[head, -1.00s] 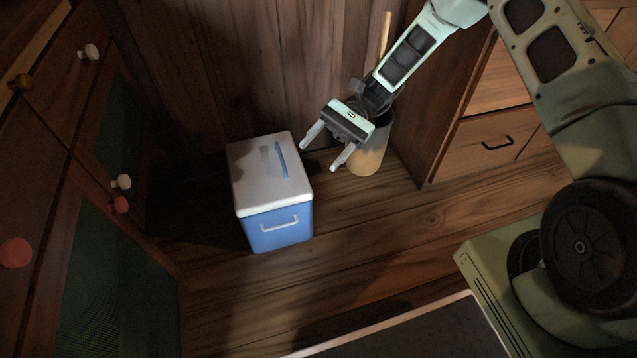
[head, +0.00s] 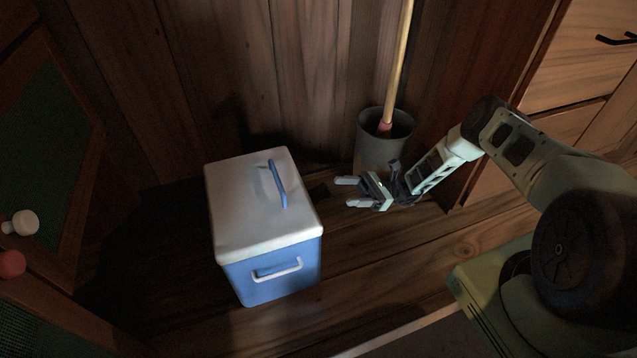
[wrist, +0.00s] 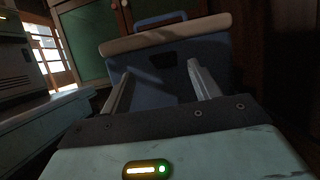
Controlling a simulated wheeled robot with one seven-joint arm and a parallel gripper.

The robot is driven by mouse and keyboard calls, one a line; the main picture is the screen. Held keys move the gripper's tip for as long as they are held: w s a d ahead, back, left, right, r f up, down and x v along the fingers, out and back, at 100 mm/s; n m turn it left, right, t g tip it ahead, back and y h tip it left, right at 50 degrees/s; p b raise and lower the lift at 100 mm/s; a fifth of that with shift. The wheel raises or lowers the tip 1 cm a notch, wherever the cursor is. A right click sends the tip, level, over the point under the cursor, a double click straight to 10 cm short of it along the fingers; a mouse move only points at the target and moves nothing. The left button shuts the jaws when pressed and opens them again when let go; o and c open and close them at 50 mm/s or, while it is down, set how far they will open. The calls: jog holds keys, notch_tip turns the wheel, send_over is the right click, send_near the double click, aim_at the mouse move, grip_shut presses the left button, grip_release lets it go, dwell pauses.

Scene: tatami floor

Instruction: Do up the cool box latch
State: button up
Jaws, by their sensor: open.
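The cool box (head: 270,285) stands on the floor, with a blue body and a white lid (head: 240,210) resting on it. A blue handle (head: 278,184) lies along the lid. My gripper (head: 345,192) is low, to the right of the box, open and empty, its fingers pointing at the box's right side. In the wrist view, the blue side (wrist: 150,92) faces the open gripper (wrist: 160,70), below the lid edge (wrist: 165,37). A small dark patch (wrist: 190,59) under the lid may be the latch; its position is unclear in shadow.
A grey bin (head: 384,135) holding a wooden-handled tool (head: 400,65) stands behind my gripper. A wooden wall (head: 290,70) is behind the box. Cabinets stand at left (head: 50,130) and right (head: 590,70). Floor in front of the box is clear.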

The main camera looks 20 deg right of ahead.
aim_at(327, 190)
jog(key=b+x, duration=0.2)
jog(key=x, duration=0.5)
jog(key=shift+w+a, duration=0.2)
jog(key=c, duration=1)
